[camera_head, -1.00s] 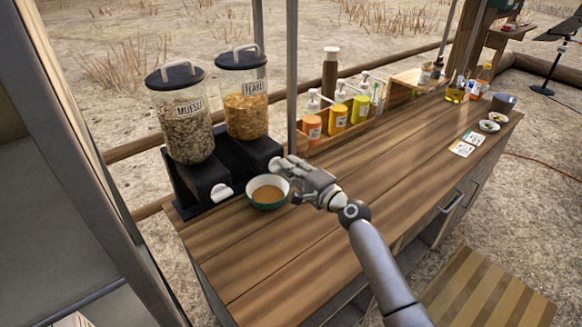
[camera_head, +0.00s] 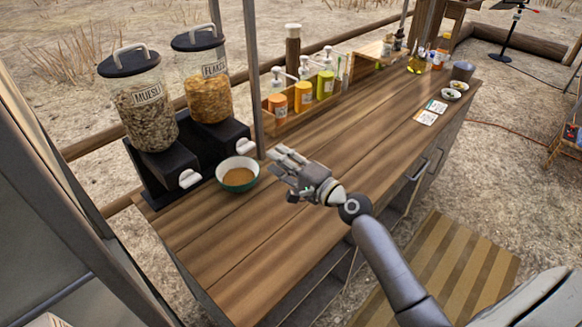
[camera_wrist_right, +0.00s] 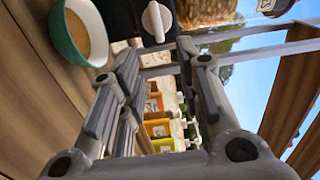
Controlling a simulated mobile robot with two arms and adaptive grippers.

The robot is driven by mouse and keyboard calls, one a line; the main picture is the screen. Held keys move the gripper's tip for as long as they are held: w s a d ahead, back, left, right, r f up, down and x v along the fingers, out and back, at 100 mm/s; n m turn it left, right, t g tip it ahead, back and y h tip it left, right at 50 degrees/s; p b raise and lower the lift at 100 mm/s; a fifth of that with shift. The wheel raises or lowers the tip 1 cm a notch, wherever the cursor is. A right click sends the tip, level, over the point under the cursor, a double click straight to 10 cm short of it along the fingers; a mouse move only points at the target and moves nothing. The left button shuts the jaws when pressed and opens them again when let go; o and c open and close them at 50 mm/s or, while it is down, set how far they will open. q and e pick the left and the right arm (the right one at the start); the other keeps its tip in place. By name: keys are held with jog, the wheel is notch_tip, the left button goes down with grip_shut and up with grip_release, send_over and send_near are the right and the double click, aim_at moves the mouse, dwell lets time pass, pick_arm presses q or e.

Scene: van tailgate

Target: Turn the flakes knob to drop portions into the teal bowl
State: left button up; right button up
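The flakes dispenser (camera_head: 210,95) is a clear jar of golden flakes with a dark lid, on a black base. Its white flakes knob (camera_head: 244,146) is at the front of the base and also shows in the right wrist view (camera_wrist_right: 157,21). The teal bowl (camera_head: 238,187) stands upright on the counter below the flakes knob, with brown contents inside; it also shows in the wrist view (camera_wrist_right: 64,38). My right gripper (camera_head: 282,168) is to the right of the bowl and knob, apart from both. Its fingers are spread and empty in the wrist view (camera_wrist_right: 165,65). My left gripper is out of view.
The muesli dispenser (camera_head: 141,108) with its own white knob (camera_head: 190,179) is left of the flakes. A grey post (camera_head: 251,60) stands just right of the flakes dispenser. A wooden rack of sauce bottles (camera_head: 277,103) is behind. The front of the counter (camera_head: 260,260) is clear.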

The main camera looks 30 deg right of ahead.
aim_at(249, 150)
jog(key=shift+v, duration=1.9)
jog(key=o, duration=0.4)
jog(key=shift+w+a, duration=0.1)
jog(key=shift+o, duration=1.1)
jog(key=shift+w+a+f+n+b, duration=0.1)
jog(key=shift+a+n+b, duration=0.05)
jog(key=shift+n+b, duration=0.55)
jog(key=shift+o, duration=0.9)
jog(key=a+n+b, duration=0.1)
jog(key=n, duration=0.3)
jog(key=w+n+b, duration=0.1)
jog(key=n+b, duration=0.1)
jog(key=n, duration=0.2)
jog(key=a+n+b, duration=0.1)
jog(key=n+b, duration=0.1)
jog(key=n, duration=0.2)
jog(key=shift+w+a, duration=0.3)
jog(key=shift+a, duration=0.05)
jog(key=w+a+n, duration=0.1)
jog(key=w, duration=0.2)
jog(key=w+a+n, duration=0.1)
jog(key=w+n, duration=0.1)
jog(key=w, duration=0.2)
jog(key=w+a+n, duration=0.1)
jog(key=w+a, duration=0.1)
jog(key=w, duration=0.1)
jog(key=shift+w+n, duration=0.3)
